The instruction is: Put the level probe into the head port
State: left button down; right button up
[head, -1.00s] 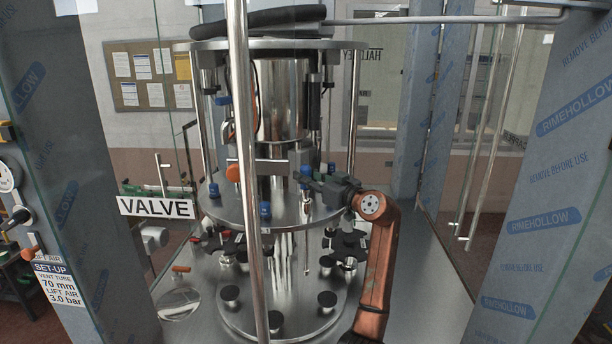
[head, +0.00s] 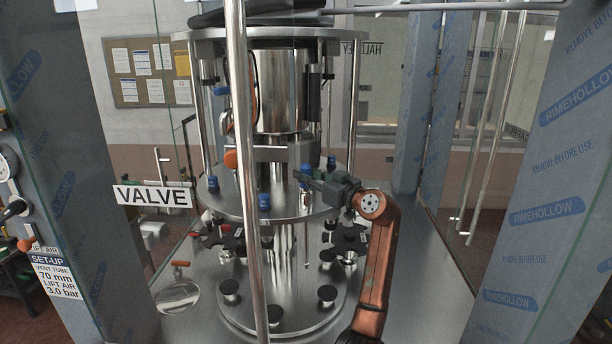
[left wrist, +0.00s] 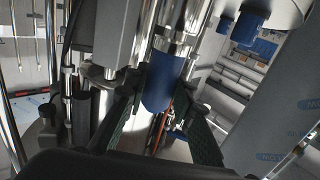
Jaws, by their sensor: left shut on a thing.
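My left gripper (head: 312,185) is at the front right of the filler's round metal plate (head: 235,205). It is shut on the level probe (head: 305,203), a silver piece with a blue top and a thin rod hanging below. In the left wrist view its blue part (left wrist: 158,90) lies between the two dark fingers (left wrist: 160,115). The rod's lower end shows below the plate's level. I cannot tell whether the rod passes in front of the plate or through it. The head port is not clearly made out. My right gripper is not in view.
Other blue-capped fittings (head: 264,201) stand on the plate. An upright metal post (head: 248,240) crosses the front. Black-topped pieces (head: 327,293) stand on the round base below. Film-wrapped columns flank the machine, and the right deck (head: 430,270) is clear.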

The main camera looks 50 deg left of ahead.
pick_arm(q)
jog(key=shift+f, duration=0.2)
dwell(0.3)
jog(key=c, duration=1.6)
grip_release()
jog(key=d, duration=0.8)
jog(key=w+d, duration=0.1)
jog(key=d, duration=0.3)
jog(key=shift+f, duration=0.1)
